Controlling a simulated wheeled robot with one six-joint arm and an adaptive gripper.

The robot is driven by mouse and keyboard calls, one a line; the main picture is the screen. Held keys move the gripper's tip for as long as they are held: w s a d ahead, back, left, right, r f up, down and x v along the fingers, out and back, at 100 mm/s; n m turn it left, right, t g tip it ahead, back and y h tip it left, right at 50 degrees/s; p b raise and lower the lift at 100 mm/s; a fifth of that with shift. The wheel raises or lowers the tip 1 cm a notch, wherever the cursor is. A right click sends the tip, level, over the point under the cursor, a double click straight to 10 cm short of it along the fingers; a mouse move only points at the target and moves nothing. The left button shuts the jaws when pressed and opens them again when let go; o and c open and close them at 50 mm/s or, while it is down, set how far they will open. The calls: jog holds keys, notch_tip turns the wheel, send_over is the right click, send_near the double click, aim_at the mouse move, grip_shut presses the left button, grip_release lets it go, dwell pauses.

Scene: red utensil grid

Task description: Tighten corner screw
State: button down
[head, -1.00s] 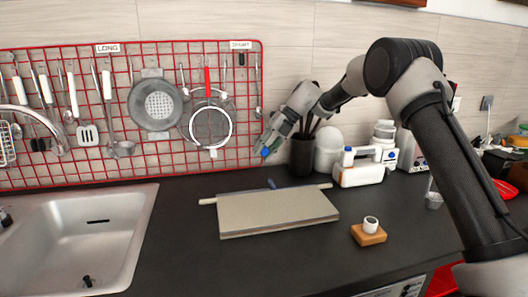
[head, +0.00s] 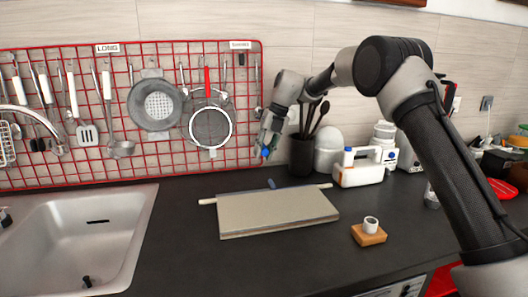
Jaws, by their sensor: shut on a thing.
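The red utensil grid (head: 170,172) hangs on the tiled wall above the counter. My gripper (head: 265,151) is at the grid's lower right corner, pointing steeply down. Its fingers are shut on a small blue piece (head: 265,154) that shows at their tips. The piece is too small to tell whether it is the corner screw's head. The corner screw itself is not clearly visible, as my fingers cover that corner.
A pale board (head: 275,212) lies on the dark counter below, with a small blue object (head: 271,184) at its back edge. A dark utensil crock (head: 301,155) stands close right of my gripper. A sink (head: 70,235) is at left. A sieve (head: 210,128) hangs nearby.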

jog(key=shift+w+a, duration=0.1)
jog(key=shift+w, duration=0.2)
jog(key=shift+w, duration=0.35)
jog(key=shift+y, duration=0.7)
jog(key=shift+a+g+y, duration=0.1)
jog(key=shift+g+y, duration=0.4)
jog(key=shift+y, duration=0.5)
jog(key=shift+f+y, duration=0.1)
jog(key=shift+y, duration=0.5)
jog(key=shift+g+y, duration=0.5)
jog(key=shift+y, duration=0.5)
